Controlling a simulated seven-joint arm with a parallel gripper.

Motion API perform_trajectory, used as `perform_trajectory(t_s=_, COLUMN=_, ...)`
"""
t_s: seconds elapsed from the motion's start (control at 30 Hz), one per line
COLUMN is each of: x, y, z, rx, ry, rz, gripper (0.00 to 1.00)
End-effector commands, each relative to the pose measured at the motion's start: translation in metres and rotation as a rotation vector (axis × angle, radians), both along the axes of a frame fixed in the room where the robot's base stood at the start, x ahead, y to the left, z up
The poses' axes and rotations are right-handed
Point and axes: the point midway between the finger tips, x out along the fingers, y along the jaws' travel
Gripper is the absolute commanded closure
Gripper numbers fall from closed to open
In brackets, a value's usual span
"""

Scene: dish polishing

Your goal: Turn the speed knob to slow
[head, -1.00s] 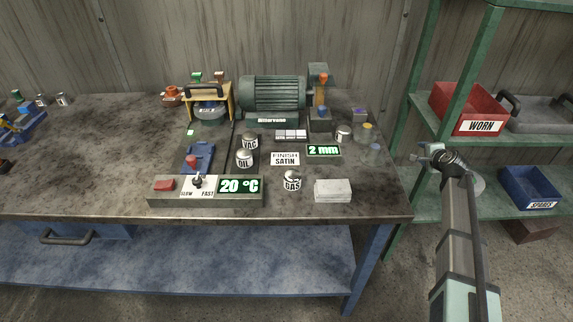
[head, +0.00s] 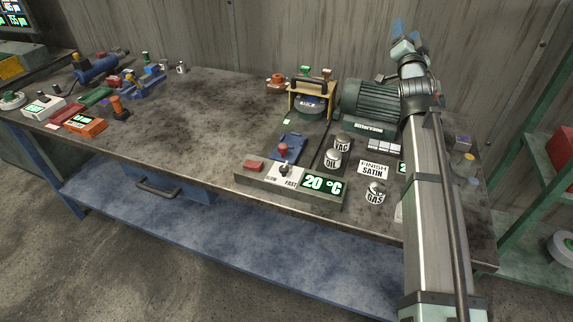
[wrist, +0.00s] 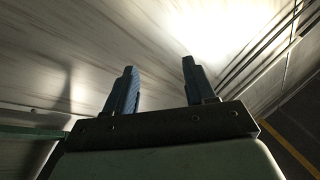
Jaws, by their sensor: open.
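The speed knob (head: 284,170) is a small dark knob on a white plate marked SLOW and FAST. It is set in the control box (head: 325,200) at the bench's front edge, between a red button (head: 254,166) and a green 20 °C display (head: 320,184). The knob's exact pointing is too small to tell. My gripper (head: 399,28) is raised at the upper right in the head view, well away from the knob. In the wrist view its two blue fingers (wrist: 158,84) are apart with nothing between them, against the wall.
My arm covers the bench's right part. The bench's middle (head: 190,125) is clear.

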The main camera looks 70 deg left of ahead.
Motion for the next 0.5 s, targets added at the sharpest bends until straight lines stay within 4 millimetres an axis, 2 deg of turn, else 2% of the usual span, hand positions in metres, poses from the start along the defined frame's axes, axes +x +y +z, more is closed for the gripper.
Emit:
perform_trajectory(t_s=0.03, x=-0.026, y=0.013, z=0.016, rx=0.012, ry=-0.042, rz=0.03, gripper=0.45)
perform_trajectory(t_s=0.2, x=-0.087, y=0.037, z=0.049, rx=0.035, ry=-0.143, rz=0.095, gripper=0.45)
perform_trajectory(t_s=0.33, x=-0.123, y=0.05, z=0.066, rx=0.038, ry=-0.189, rz=0.128, gripper=0.45)
perform_trajectory(t_s=0.5, x=-0.161, y=0.064, z=0.077, rx=0.021, ry=-0.21, rz=0.153, gripper=0.45)
